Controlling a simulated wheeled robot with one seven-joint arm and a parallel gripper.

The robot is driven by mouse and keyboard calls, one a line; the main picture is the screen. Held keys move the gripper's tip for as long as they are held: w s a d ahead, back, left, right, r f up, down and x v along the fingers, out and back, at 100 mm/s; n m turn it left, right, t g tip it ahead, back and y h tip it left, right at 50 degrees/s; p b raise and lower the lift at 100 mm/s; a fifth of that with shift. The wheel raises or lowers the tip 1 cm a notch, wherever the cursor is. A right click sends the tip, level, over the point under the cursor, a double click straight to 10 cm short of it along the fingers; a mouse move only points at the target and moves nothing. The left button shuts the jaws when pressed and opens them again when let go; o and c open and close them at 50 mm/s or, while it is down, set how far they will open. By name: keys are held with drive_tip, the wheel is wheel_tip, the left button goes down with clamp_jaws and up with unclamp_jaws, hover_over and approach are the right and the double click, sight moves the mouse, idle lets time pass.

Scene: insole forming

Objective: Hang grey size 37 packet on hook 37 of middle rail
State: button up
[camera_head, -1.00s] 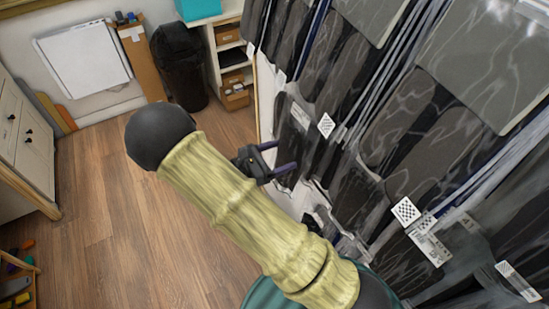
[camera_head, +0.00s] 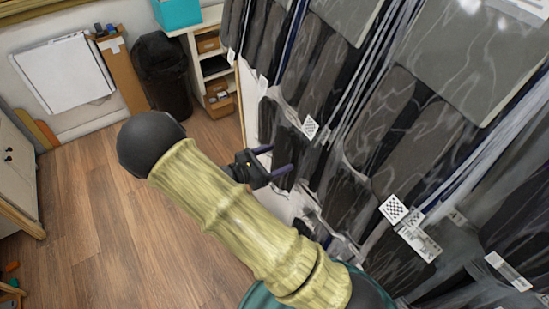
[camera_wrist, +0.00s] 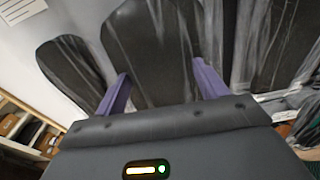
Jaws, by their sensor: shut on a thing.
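My gripper (camera_head: 280,160) is in front of the packed wall of hanging packets, its two purple fingers pointing right toward them. In the wrist view my gripper (camera_wrist: 163,88) has its fingers on either side of a dark grey packet (camera_wrist: 152,45) with a rounded top, and it is shut on this packet. No size number is readable on it. Other dark packets hang around it, one to its left (camera_wrist: 72,68) and one to its right (camera_wrist: 278,45). The middle rail and hook 37 cannot be made out.
Rows of dark insole packets (camera_head: 400,125) in clear film fill the right side, close to my arm. White patterned tags (camera_head: 393,208) hang among them. A black bin (camera_head: 163,75) and a shelf unit (camera_head: 212,65) stand at the back. The wooden floor (camera_head: 100,190) on the left is clear.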

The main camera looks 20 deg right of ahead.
idle(0.3)
drive_tip(key=o, duration=1.1)
drive_tip(key=b+v, duration=0.2)
drive_tip(key=v, duration=1.5)
drive_tip(key=shift+a, duration=0.25)
drive_tip(key=shift+f, duration=0.1)
